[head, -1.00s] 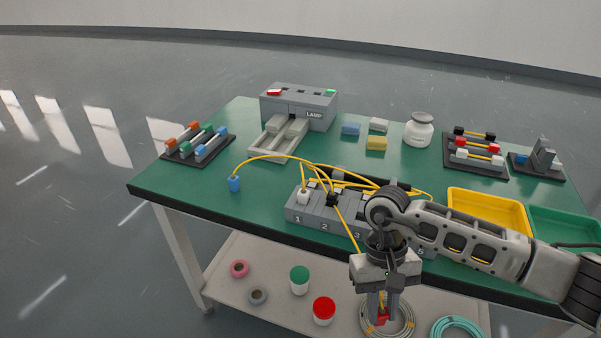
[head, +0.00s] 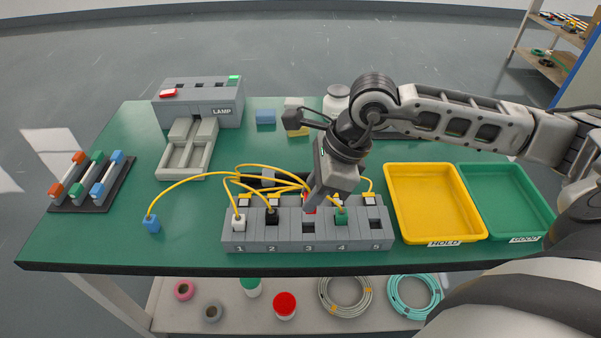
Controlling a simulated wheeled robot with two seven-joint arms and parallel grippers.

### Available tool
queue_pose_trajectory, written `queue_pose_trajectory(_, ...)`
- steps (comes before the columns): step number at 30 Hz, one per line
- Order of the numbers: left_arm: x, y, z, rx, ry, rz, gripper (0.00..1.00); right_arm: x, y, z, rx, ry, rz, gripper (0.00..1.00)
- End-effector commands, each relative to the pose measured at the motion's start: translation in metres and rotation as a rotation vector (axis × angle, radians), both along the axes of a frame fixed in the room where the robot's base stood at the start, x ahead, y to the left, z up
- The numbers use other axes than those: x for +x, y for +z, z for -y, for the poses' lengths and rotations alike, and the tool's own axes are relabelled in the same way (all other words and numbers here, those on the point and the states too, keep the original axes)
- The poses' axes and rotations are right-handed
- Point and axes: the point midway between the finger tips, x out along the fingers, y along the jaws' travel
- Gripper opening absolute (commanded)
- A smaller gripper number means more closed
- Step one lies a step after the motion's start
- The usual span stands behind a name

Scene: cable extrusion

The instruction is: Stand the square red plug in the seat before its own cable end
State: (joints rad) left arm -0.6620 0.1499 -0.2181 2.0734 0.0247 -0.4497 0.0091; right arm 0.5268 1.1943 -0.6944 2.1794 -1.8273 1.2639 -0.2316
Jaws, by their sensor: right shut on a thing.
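The red plug (head: 308,208) shows as a small patch of red at my right gripper (head: 313,205), which is shut on it and hides most of it. The gripper points down over seat 3 of the grey seat block (head: 308,246). Seat 3's dark opening shows just below the plug; I cannot tell whether they touch. A white plug (head: 239,222) is in seat 1, a black plug (head: 272,217) in seat 2 and a green plug (head: 341,217) in seat 4. Seat 5 (head: 374,226) is empty. Yellow cables (head: 190,178) arch behind the block. My left gripper is out of view.
A blue plug (head: 152,224) on a yellow cable is on the table left of the block. The yellow tray (head: 434,239) and green tray (head: 512,233) are at right. The grey lamp box (head: 200,103) stands at back left. The front-left table is mostly clear.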

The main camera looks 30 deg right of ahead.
Motion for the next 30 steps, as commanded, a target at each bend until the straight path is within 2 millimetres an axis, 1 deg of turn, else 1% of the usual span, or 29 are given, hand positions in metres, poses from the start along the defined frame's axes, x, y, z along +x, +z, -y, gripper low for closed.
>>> queue_pose_trajectory(4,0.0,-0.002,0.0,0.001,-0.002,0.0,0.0,0.0,-0.002,0.0,0.0,-0.019,-0.002,0.0)
queue_pose_trajectory(8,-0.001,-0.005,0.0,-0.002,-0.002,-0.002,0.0,0.0,-0.008,0.0,0.0,-0.018,-0.002,0.0)
queue_pose_trajectory(14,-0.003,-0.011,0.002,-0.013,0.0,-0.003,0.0,0.0,-0.022,0.0,0.0,-0.016,-0.003,0.0)
queue_pose_trajectory(21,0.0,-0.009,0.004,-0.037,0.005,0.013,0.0,0.0,-0.039,0.0,0.001,-0.015,-0.003,0.0)
queue_pose_trajectory(25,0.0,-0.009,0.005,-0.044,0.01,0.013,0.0,0.0,-0.043,0.0,0.0,-0.015,-0.002,0.0)
queue_pose_trajectory(30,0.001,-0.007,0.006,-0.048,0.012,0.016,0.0,0.0,-0.043,0.0,0.0,-0.015,-0.002,0.0)
